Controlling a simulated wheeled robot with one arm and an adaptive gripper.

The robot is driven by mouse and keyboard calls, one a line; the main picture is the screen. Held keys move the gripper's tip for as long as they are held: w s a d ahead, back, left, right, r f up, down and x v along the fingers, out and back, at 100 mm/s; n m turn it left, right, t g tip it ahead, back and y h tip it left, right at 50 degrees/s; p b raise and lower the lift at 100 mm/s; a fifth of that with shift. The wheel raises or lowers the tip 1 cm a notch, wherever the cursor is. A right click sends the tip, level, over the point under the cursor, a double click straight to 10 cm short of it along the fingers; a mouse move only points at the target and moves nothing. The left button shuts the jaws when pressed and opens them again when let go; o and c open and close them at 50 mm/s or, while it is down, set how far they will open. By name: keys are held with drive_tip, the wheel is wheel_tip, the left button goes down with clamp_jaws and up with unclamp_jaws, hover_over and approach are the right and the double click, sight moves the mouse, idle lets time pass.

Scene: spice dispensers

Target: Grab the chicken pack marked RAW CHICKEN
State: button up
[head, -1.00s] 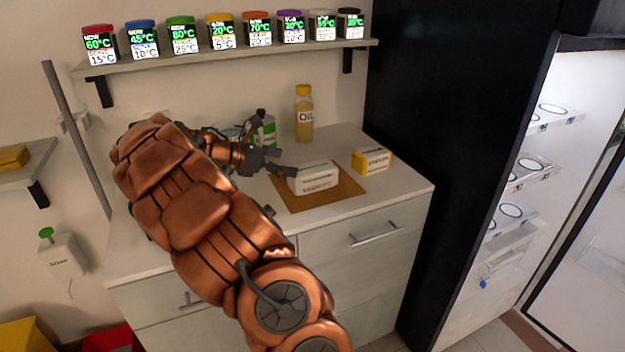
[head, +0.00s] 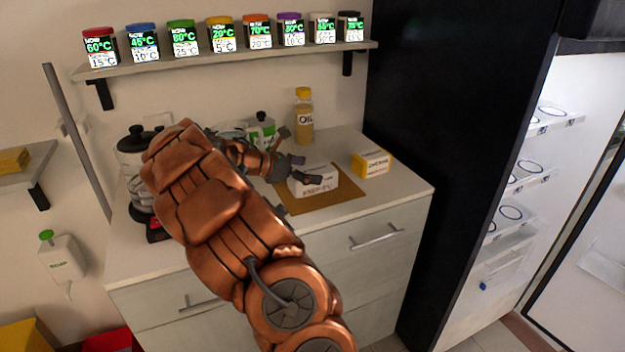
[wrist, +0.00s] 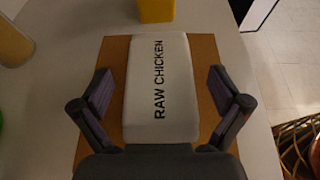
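The white pack marked RAW CHICKEN (wrist: 160,85) lies on a brown board (wrist: 205,50) on the counter. In the head view the pack (head: 316,182) sits on the board (head: 338,196), partly behind my fingers. My gripper (wrist: 160,92) is open in the wrist view, with one finger on each side of the pack and a visible gap on both sides. In the head view my gripper (head: 308,170) is just over the near left end of the pack. I cannot tell its exact height over the board.
A yellow and white box (head: 372,163) stands right of the board. An oil bottle (head: 304,118) and a green and white container (head: 262,132) stand behind. A black-lidded jar (head: 135,165) is at the left. The counter's front right is clear.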

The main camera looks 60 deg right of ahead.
drive_tip(key=c, duration=1.5)
